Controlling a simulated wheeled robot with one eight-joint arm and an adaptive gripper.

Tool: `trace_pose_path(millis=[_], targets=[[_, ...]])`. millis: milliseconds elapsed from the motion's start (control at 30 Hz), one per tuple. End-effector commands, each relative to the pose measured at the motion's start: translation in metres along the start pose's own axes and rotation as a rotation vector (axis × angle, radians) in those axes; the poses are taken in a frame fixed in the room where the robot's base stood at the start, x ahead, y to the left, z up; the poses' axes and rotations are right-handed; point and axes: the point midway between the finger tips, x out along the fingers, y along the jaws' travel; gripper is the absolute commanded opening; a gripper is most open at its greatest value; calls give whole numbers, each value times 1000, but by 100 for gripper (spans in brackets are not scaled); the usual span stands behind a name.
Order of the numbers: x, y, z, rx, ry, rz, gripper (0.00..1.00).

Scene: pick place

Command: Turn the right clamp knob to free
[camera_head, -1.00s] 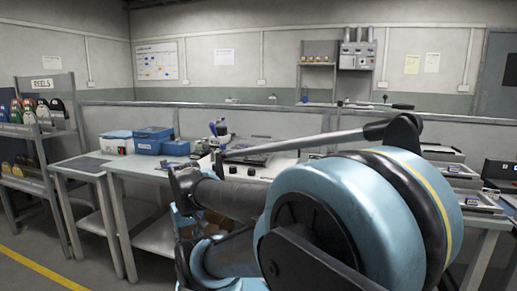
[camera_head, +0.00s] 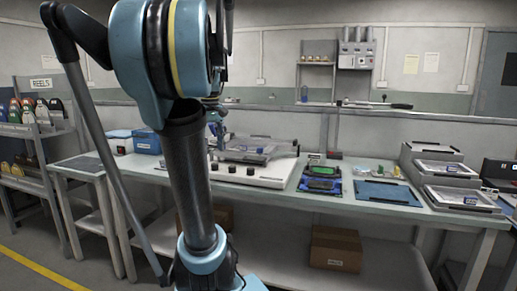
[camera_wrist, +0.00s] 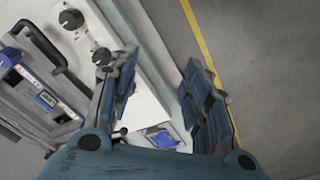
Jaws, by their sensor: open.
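A white fixture base (camera_head: 275,181) lies on the bench, with small black knobs along its front, one of them a black knob (camera_head: 250,171). In the wrist view I see one black knob (camera_wrist: 71,18) at the top left and another black knob (camera_wrist: 101,57) beside the left finger. I cannot tell for sure which is the right clamp knob, nor its setting. My gripper (camera_wrist: 160,92) is open and empty, its fingers over the front edge of the white base and the floor beyond. In the head view my arm hides part of the fixture.
A grey framed unit (camera_head: 255,150) stands on the fixture, behind the knobs. Green-and-blue boards (camera_head: 320,180) and a dark blue mat (camera_head: 387,192) lie to its right. A blue bin (camera_head: 146,141) is at the left. Stacked trays (camera_head: 450,172) stand at the right.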

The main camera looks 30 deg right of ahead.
Motion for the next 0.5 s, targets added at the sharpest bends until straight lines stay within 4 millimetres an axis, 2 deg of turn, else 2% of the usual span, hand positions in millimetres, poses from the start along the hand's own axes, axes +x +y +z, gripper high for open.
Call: trace_pose_path(millis=[33, 200, 500], targets=[[-12, 20, -12, 10, -7, 0, 44], [-47, 81, -43, 23, -32, -5, 44], [-89, 194, -73, 41, -68, -21, 44]])
